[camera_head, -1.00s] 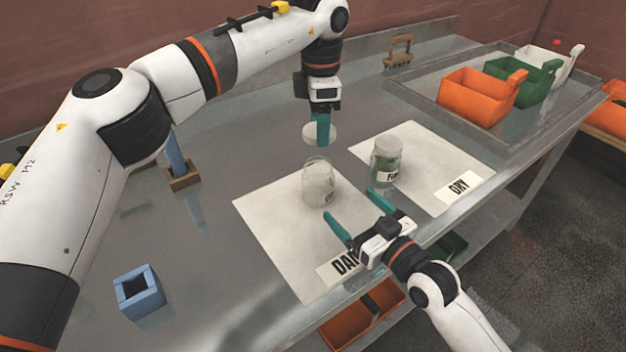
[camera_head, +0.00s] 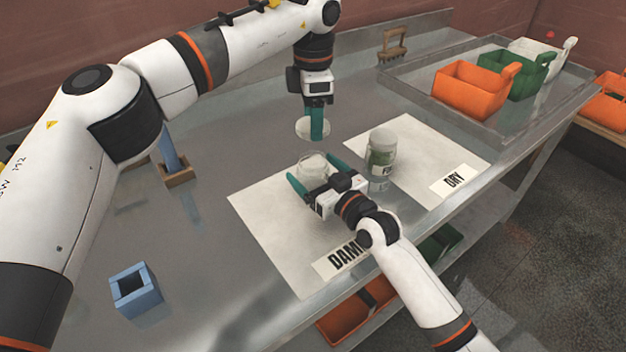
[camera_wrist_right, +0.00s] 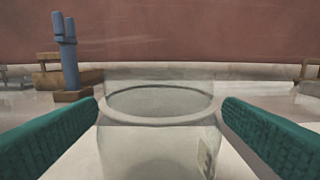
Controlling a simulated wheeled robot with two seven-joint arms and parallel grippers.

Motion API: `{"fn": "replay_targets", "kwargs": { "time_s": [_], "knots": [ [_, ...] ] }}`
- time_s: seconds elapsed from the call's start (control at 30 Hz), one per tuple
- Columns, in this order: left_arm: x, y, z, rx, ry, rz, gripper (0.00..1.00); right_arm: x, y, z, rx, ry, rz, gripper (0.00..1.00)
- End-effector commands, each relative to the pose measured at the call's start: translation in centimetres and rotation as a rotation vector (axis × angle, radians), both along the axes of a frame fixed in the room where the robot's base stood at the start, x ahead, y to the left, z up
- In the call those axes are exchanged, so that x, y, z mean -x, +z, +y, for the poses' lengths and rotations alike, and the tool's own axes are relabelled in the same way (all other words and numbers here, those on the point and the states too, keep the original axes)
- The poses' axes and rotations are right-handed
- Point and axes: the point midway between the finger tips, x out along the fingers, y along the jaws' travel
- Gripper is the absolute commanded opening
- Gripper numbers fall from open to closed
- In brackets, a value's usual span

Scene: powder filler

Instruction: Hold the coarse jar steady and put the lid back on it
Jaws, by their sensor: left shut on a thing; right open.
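The coarse jar (camera_head: 311,163) is a clear glass jar standing open and upright on the white mat marked DAMP. In the right wrist view the open-mouthed jar (camera_wrist_right: 158,135) stands between the green fingers, with part of a label at its right. My right gripper (camera_head: 313,168) is open, one finger on each side of the jar; whether the fingers touch it I cannot tell. It also shows in the right wrist view (camera_wrist_right: 160,104). My left gripper (camera_head: 317,136) points down, shut on the pale round lid (camera_head: 302,127), held above the table behind the jar.
A second lidded-looking jar (camera_head: 382,152) stands close to the right, on the DRY mat (camera_head: 430,160). A blue square holder (camera_head: 136,290) is at the front left, a blue upright tool in a wooden base (camera_head: 176,172) farther back. A tray (camera_head: 420,95) with scoops is at the back right.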

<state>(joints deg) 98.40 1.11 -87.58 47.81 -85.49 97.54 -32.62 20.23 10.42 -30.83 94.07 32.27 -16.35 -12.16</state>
Motion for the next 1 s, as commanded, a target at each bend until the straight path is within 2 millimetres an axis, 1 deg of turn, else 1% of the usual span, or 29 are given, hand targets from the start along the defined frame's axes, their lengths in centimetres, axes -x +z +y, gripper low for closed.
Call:
{"fn": "replay_targets", "kwargs": {
  "time_s": [0.1, 0.37, 0.4, 0.47, 0.7, 0.8, 0.9, 1.0],
  "knots": [
    [0.0, 0.0, 0.0, 0.0, 0.0, 0.0, 0.36, -0.4, 0.0, 0.3, -0.001, 0.001, 0.0, 0.9],
    [0.0, 0.0, 0.0, 0.0, 0.0, 0.0, 0.36, -0.4, 0.0, 0.4, 0.0, 0.001, 0.0, 0.9],
    [0.0, 0.0, 0.0, 0.0, 0.0, 0.0, 0.36, -0.4, 0.0, 0.4, 0.0, 0.001, 0.0, 0.87],
    [0.0, 0.0, 0.0, 0.0, 0.0, 0.0, 0.36, -0.4, 0.0, 0.4, 0.0, 0.001, 0.0, 0.77],
    [0.0, 0.0, 0.0, 0.0, 0.0, 0.0, 0.36, -0.4, 0.0, 0.3, 0.0, 0.0, 0.0, 0.38],
    [0.0, 0.0, 0.0, 0.0, 0.0, 0.0, 0.36, -0.4, 0.0, 0.3, 0.0, 0.0, 0.0, 0.23],
    [0.0, -0.2, 0.0, 0.0, 0.0, 0.0, 0.36, -0.4, 0.0, 0.3, 0.0, 0.0, 0.0, 0.23],
    [0.0, -1.2, 0.0, -0.001, 0.0, 0.001, 0.36, -0.4, 0.0, 0.3, 0.0, 0.0, 0.0, 0.23]
  ]
}}
